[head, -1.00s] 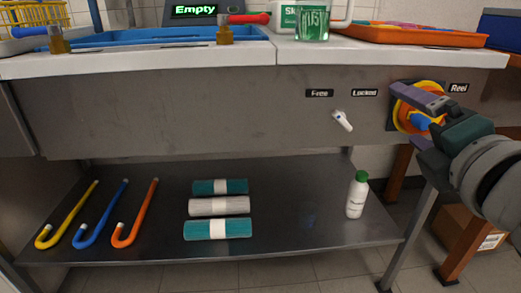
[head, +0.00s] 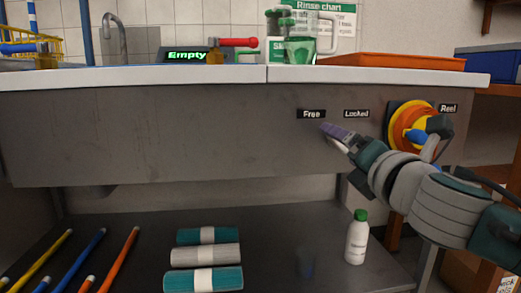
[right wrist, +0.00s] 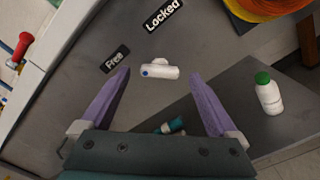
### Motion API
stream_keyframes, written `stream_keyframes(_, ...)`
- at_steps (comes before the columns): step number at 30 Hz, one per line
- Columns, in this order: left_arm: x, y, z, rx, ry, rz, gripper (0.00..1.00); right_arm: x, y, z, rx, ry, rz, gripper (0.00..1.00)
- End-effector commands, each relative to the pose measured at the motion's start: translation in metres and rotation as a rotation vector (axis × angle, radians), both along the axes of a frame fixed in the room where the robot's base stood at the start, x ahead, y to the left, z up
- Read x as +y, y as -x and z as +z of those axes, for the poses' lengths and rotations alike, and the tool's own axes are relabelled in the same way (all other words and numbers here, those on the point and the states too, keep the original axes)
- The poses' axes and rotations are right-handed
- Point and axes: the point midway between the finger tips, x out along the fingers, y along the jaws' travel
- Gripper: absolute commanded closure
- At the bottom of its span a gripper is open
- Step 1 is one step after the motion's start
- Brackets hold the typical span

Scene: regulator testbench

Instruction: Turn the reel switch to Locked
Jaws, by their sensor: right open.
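The reel switch (right wrist: 160,71) is a small white lever with a blue dot on one end, on the grey front panel. In the right wrist view its dotted end lies toward the "Free" label (right wrist: 115,59), with the "Locked" label (right wrist: 163,17) above it. My right gripper (head: 340,152) is open. Its purple fingers stand apart on either side of the switch in the right wrist view; contact cannot be made out. In the head view the gripper mostly hides the switch. My left gripper is not in view.
The orange and yellow reel (head: 411,124) is right of the switch, partly behind my right arm. The counter edge (head: 200,77) runs above the panel.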

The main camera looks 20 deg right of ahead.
Motion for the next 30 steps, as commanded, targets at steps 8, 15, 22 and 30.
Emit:
stream_keyframes(8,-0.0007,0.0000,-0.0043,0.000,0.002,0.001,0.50,-0.0028,-0.0119,0.0001,0.001,0.000,0.001,0.05)
stream_keyframes(15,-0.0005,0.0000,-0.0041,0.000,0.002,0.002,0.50,-0.0028,-0.0117,0.0003,0.000,0.000,0.000,0.12)
stream_keyframes(22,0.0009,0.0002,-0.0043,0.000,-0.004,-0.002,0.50,-0.0028,-0.0115,0.0003,0.000,0.000,0.000,0.38)
stream_keyframes(30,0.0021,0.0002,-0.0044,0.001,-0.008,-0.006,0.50,-0.0028,-0.0115,0.0001,0.000,0.000,0.000,0.68)
